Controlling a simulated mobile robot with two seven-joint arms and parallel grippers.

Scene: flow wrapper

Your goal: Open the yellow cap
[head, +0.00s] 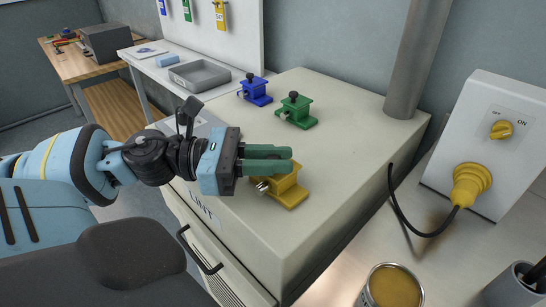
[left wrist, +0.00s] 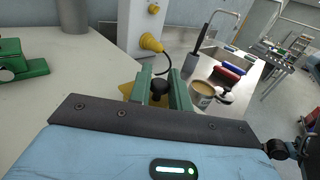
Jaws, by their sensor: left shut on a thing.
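The yellow clamp-like device (head: 288,191) stands on top of the pale cabinet, near its front edge; I take it to be the yellow cap. My left gripper (head: 290,160) reaches over it from the left, its green fingers covering its upper part. In the left wrist view the fingers (left wrist: 160,90) are shut on its black knob (left wrist: 160,86). Part of the yellow body (left wrist: 127,89) shows beside them. In the head view the knob is hidden behind the fingers. My right gripper is in neither view.
A green device (head: 297,112) and a blue device (head: 255,91) stand farther back on the cabinet (head: 345,130). At right are a switch box (head: 500,110) with a yellow plug (head: 470,182) and a can (head: 391,288). A grey pipe (head: 418,60) rises at the cabinet's back.

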